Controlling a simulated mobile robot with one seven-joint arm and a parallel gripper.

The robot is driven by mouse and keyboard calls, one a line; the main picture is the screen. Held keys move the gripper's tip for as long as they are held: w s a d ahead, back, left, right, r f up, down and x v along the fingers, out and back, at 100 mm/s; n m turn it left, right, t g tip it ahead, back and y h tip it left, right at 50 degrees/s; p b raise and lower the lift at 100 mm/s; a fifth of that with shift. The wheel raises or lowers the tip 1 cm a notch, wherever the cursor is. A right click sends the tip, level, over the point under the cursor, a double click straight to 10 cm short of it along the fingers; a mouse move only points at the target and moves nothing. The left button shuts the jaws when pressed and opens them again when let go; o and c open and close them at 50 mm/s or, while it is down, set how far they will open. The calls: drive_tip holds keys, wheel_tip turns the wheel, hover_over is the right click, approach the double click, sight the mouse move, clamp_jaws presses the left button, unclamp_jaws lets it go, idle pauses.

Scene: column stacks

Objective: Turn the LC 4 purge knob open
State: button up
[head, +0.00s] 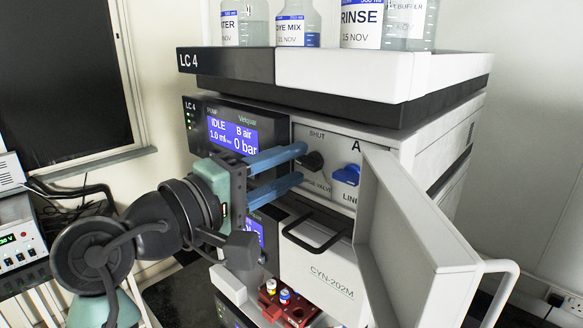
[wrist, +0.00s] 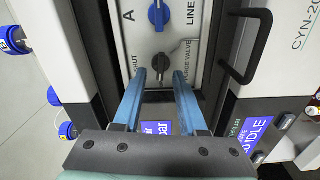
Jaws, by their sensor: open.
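The LC 4 purge knob (head: 313,161) is a small dark knob on the grey panel behind the open door, with "SHUT" printed above it and "PURGE VALVE" below. It also shows in the wrist view (wrist: 160,63), just beyond the fingertips. I cannot tell exactly which way its pointer faces. My gripper (head: 301,163) has two blue fingers, one above the other in the head view, pointing at the knob. In the wrist view my gripper (wrist: 160,80) is open, with the knob lined up between the fingers. No contact shows.
A blue LINE knob (head: 346,174) sits right of the purge knob. The open white door (head: 410,245) juts out at the right. A drawer with a black handle (head: 312,235) is below. Bottles (head: 297,22) stand on top. The pump display (head: 232,136) reads IDLE.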

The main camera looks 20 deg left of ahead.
drive_tip(key=b+v, duration=0.5)
drive_tip(key=v, duration=0.7)
drive_tip(key=shift+s, duration=0.1)
